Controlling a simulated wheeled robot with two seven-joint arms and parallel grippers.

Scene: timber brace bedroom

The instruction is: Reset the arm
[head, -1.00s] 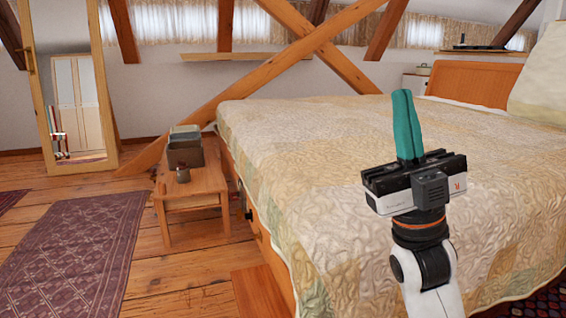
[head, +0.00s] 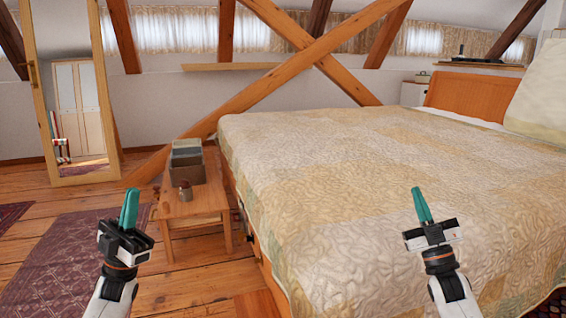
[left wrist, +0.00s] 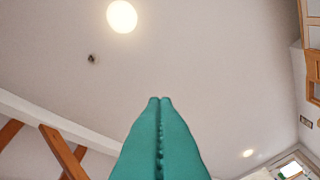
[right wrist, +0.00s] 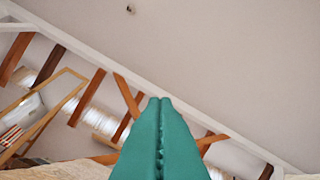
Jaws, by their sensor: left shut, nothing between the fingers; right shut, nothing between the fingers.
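My left gripper (head: 129,208) is at the lower left of the head view, in front of the patterned rug, with its teal fingers pointing up. The fingers are shut together and empty. They also show in the left wrist view (left wrist: 160,100), against the ceiling. My right gripper (head: 420,204) is at the lower right of the head view, in front of the bed, also pointing up. Its teal fingers are shut and empty, and in the right wrist view (right wrist: 160,100) they point toward the sloping ceiling and beams.
A large bed (head: 330,170) with a quilted cover fills the right. A small wooden table (head: 205,200) beside it holds grey boxes (head: 187,160) and a small jar (head: 185,191). A mirror (head: 80,100) stands at the left. A rug (head: 60,265) lies on open floor.

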